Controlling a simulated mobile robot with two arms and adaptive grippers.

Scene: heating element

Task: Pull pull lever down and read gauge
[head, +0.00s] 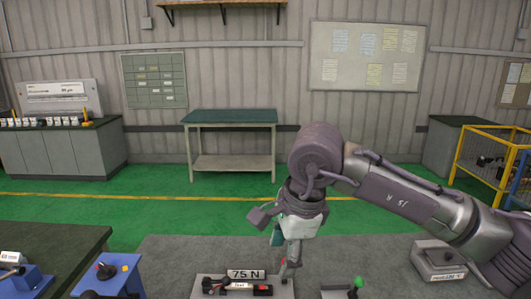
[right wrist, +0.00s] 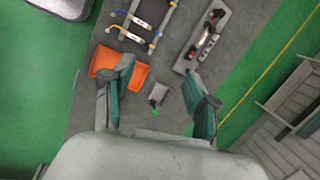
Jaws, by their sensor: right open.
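A small grey base with a green-knobbed lever (head: 356,285) is at the bottom of the head view, right of my right gripper (head: 284,256). The green knob (right wrist: 154,104) also shows in the right wrist view, apart from both fingers. A long device with red and black parts (head: 262,289) and a "75 N" label (head: 245,274) lies below my right gripper in the head view. It also shows in the right wrist view (right wrist: 207,38). I cannot make out a gauge dial. My right gripper is open and empty, pointing down. My left gripper is out of view.
An orange tray (right wrist: 136,73) and a wired rack (right wrist: 143,20) lie on the grey surface. A grey box (head: 438,262) is at the right, and a blue unit (head: 108,272) at the left. A workbench (head: 232,118) stands by the wall beyond green floor.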

